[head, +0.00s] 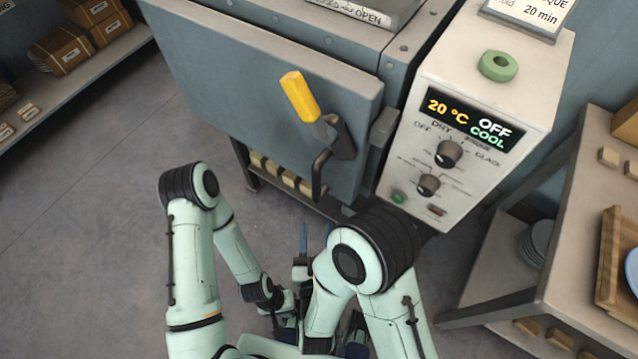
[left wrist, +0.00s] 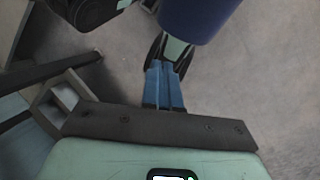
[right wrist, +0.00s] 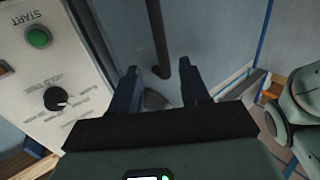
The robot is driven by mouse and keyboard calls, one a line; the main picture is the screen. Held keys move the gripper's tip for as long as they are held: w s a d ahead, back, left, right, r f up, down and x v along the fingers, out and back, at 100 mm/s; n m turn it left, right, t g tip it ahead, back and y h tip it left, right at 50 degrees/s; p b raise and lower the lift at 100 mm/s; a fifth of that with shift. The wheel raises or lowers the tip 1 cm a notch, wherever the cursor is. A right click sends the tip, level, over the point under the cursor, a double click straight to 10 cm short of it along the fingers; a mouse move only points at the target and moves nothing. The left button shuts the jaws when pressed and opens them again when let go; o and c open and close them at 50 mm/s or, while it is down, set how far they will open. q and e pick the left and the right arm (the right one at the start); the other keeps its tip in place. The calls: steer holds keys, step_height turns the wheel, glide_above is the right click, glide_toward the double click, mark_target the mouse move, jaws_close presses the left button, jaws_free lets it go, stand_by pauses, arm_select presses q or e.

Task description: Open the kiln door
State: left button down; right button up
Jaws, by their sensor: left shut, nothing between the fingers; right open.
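The kiln door (head: 240,100) is a grey-blue panel on the kiln front in the head view and looks closed. A lever with a yellow grip (head: 300,97) sits on it, tilted up to the left. Below is a black bar handle (head: 318,180); a black bar (right wrist: 157,35) also shows in the right wrist view. My right gripper (head: 315,236) is open, below the handle and apart from it; its fingers (right wrist: 160,88) straddle the bar's line in the right wrist view. My left gripper (left wrist: 165,72) is shut and empty, low near my body over bare floor.
The control box (head: 470,120) right of the door reads 20 °C, OFF and COOL, with a green ring (head: 498,66) on top. A table (head: 560,250) stands at the right. Shelves with boxes (head: 70,45) stand at the upper left. The floor left of the kiln is clear.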

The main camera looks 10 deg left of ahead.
mark_target(317, 188)
steer(key=b+x, duration=0.9)
steer(key=x, duration=0.2)
steer(key=shift+w+r, duration=0.1)
steer(key=shift+w, duration=0.2)
steer(key=shift+w+a, duration=0.1)
steer(key=shift+w, duration=0.45)
arm_select(q)
steer(key=w+a+f+t+y, duration=0.1)
steer(key=w+a+f+t, duration=0.2)
steer(key=w+f, duration=0.5)
steer(key=shift+w+f+n, duration=0.3)
steer(key=shift+f, duration=0.6)
steer(key=shift+a, duration=0.1)
arm_select(e)
jaws_close()
